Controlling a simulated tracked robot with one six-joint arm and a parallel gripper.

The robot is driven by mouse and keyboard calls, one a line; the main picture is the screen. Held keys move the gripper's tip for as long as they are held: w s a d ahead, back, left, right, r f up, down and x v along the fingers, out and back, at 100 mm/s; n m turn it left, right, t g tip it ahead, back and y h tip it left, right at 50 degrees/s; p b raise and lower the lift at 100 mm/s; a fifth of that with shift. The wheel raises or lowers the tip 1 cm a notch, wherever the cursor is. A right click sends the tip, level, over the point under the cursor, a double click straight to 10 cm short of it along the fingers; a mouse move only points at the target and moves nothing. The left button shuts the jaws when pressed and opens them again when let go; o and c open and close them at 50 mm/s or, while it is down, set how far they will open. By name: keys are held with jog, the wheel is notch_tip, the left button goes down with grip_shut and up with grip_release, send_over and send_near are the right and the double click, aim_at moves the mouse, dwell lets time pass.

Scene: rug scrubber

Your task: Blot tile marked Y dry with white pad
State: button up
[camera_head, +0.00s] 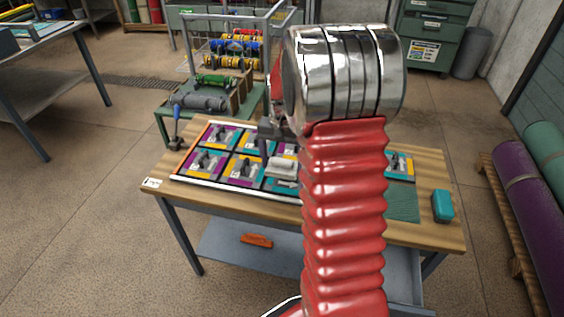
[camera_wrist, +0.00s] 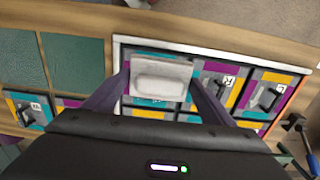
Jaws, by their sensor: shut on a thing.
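My gripper (camera_wrist: 160,97) is shut on the white pad (camera_wrist: 161,78), with one dark finger at each side of it. In the head view the pad (camera_head: 281,169) shows just left of my red arm, over the front row of the tile tray. I cannot tell whether it touches the tile beneath, which it mostly hides. Teal, purple and yellow tiles with small dark fittings lie in the tray. One marked tile (camera_wrist: 226,68) is right of the pad in the wrist view. The letters are too small to read surely, so I cannot pick out Y.
The tray has a pale rim (camera_head: 235,191) and lies on a wooden table (camera_head: 430,170). A teal block (camera_head: 442,206) is at the table's right. A green cart (camera_head: 165,128) with tools stands behind. My arm hides the tray's middle right.

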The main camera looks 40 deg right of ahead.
aim_at(290, 189)
jog(key=shift+f, duration=1.75)
jog(key=shift+f, duration=1.6)
dwell(0.3)
jog(key=shift+f, duration=0.7)
jog(key=shift+c, duration=0.5)
jog(key=shift+r, duration=0.15)
jog(key=shift+c, duration=0.2)
jog(key=shift+s+d, duration=0.8)
jog(key=shift+s, duration=0.15)
jog(key=shift+w+a, duration=0.85)
jog(key=shift+w, duration=0.1)
jog(key=shift+r, duration=0.85)
